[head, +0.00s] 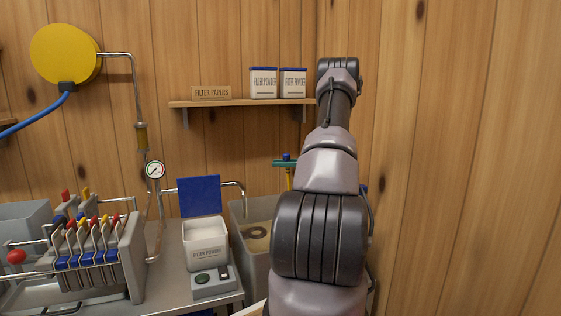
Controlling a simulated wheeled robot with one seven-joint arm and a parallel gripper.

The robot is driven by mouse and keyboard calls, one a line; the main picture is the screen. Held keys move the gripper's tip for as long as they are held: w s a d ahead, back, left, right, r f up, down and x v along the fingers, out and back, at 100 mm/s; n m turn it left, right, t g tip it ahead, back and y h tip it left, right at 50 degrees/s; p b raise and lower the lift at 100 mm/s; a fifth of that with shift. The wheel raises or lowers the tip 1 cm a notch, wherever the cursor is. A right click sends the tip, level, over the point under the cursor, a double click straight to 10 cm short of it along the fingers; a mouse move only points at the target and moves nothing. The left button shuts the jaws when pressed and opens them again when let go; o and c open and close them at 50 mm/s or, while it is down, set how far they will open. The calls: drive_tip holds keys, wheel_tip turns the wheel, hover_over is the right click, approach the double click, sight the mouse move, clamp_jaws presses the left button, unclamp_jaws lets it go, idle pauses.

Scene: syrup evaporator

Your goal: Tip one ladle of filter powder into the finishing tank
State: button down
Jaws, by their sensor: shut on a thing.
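The finishing tank (236,222) appears to be the grey metal vessel right of the bench, with tan contents and a dark round mark inside. My arm hides its right part. An open white filter powder bin (206,254) stands on the bench left of the tank. Its blue lid (199,196) is raised, and its inside looks pale. My arm rises in front of the tank and bends at the top. My gripper is not visible. No ladle can be seen.
A small grey box with a dark green button (203,279) sits in front of the bin. A filter press (95,250) with coloured handles stands left. A wall shelf (240,103) holds two filter powder boxes and a filter papers box. Wood walls close the right side.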

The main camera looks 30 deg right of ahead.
drive_tip(key=s+a+f+n+h, duration=0.1)
drive_tip(key=a+f+n+h, duration=0.1)
drive_tip(key=f, duration=0.3)
drive_tip(key=s+a+f+n+h, duration=0.1)
drive_tip(key=a+f+n+h, duration=0.1)
drive_tip(key=a+f+n, duration=0.2)
drive_tip(key=s+a+f+n+h, duration=0.1)
drive_tip(key=a+f+n+h, duration=0.1)
drive_tip(key=f, duration=0.4)
drive_tip(key=shift+a+f+n+g+h, duration=0.2)
drive_tip(key=shift+a+n, duration=0.15)
drive_tip(key=shift+a, duration=0.15)
drive_tip(key=shift+a+f+n+g+h, duration=0.1)
drive_tip(key=shift+a+n+g+h, duration=0.1)
drive_tip(key=shift+a+n, duration=0.25)
drive_tip(key=shift+a+f+n+h, duration=0.1)
drive_tip(key=shift+f+n+h, duration=0.35)
drive_tip(key=shift+f, duration=0.5)
drive_tip(key=shift+a, duration=0.1)
